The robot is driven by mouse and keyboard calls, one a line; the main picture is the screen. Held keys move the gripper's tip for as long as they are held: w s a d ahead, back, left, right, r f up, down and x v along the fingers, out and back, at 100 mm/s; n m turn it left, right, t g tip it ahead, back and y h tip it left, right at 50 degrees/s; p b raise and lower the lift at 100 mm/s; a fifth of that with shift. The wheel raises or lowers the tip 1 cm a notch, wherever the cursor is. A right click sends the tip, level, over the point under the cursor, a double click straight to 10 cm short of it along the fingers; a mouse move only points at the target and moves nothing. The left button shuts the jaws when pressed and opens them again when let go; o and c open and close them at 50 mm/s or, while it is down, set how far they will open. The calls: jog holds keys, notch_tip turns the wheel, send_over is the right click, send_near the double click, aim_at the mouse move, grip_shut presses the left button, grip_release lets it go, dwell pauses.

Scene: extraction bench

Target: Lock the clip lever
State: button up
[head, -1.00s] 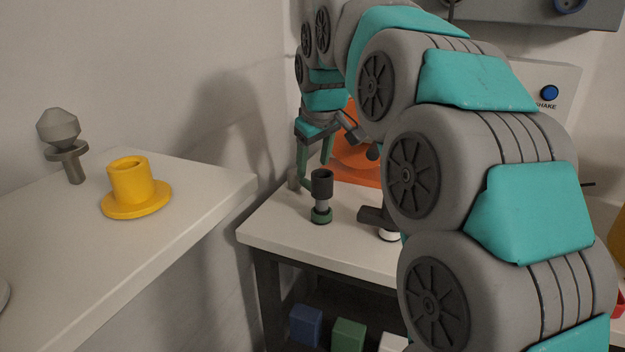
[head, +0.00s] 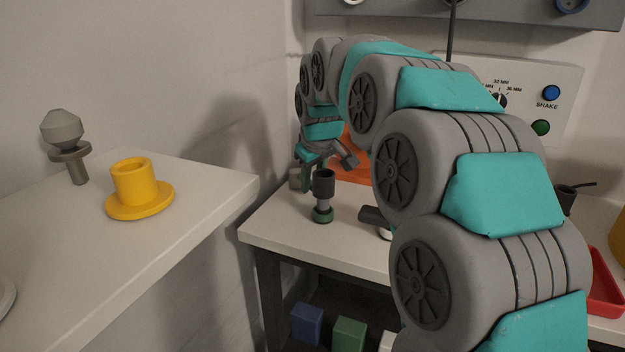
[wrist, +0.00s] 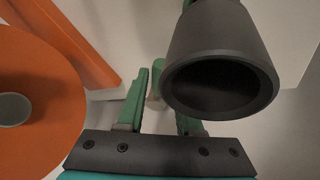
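I cannot clearly pick out a clip lever in either view. In the wrist view my gripper (wrist: 161,88) has its two green fingers apart, with a gap between them. A small green piece with a pale lower part (wrist: 156,78) shows in or beyond that gap; I cannot tell whether anything touches it. A dark hollow cup (wrist: 222,62) is close by on the right. In the head view a dark cup on a green base (head: 323,196) stands upright on the small bench. My gripper is just behind it, its fingertips partly hidden.
An orange disc (wrist: 40,112) with a grey centre fills the wrist view's left side. A yellow cup (head: 134,182) stands on the left table. A control panel (head: 550,85) is behind my arm.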

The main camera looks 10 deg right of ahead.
grip_shut()
dwell(1.0)
